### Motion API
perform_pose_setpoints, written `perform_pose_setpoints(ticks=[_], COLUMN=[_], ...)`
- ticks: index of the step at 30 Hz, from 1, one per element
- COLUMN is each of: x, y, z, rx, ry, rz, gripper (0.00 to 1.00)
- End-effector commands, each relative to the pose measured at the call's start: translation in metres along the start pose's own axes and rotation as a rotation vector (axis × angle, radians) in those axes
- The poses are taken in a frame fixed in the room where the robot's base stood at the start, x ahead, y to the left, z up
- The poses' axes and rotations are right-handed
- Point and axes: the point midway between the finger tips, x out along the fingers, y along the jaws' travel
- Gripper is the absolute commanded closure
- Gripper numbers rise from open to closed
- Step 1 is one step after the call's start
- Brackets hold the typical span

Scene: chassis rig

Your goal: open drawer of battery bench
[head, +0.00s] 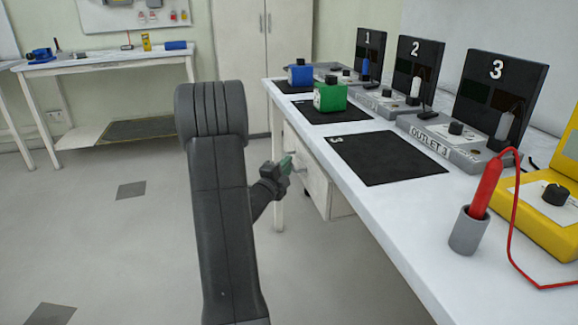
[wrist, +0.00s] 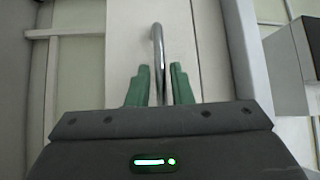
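The battery bench (head: 390,205) is the long white table on the right in the head view. Its white drawer unit (head: 318,178) hangs under the top, and its front faces my arm. My gripper (head: 285,164) is at that front, with green fingers. In the wrist view, the curved metal drawer handle (wrist: 157,48) stands upright between the two fingertips of my gripper (wrist: 160,72). A small gap shows on each side of the handle, so the fingers look open around it. The drawer front (wrist: 130,50) looks pale behind the handle. My arm hides part of the floor beside the bench.
On the bench are a green battery box (head: 330,95), a blue one (head: 300,73), black mats (head: 385,158), numbered outlet stations (head: 495,95), a red probe in a grey holder (head: 468,232) and a yellow meter (head: 545,215). Floor left of the bench is clear.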

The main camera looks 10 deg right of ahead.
Motion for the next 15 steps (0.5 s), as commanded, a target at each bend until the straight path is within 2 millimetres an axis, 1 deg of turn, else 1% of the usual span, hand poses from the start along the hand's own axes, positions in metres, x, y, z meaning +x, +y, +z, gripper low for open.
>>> perform_pose_setpoints(ticks=[3, 6, 14, 15], x=[0.011, 0.015, 0.016, 0.016], y=[0.001, 0.001, 0.000, 0.000], z=[0.000, 0.000, 0.000, 0.000], rx=[0.001, 0.000, 0.000, 0.000], ry=[0.000, 0.000, 0.000, -0.001], rz=[0.001, 0.001, 0.001, 0.001], gripper=[0.80, 0.80, 0.80, 0.86])
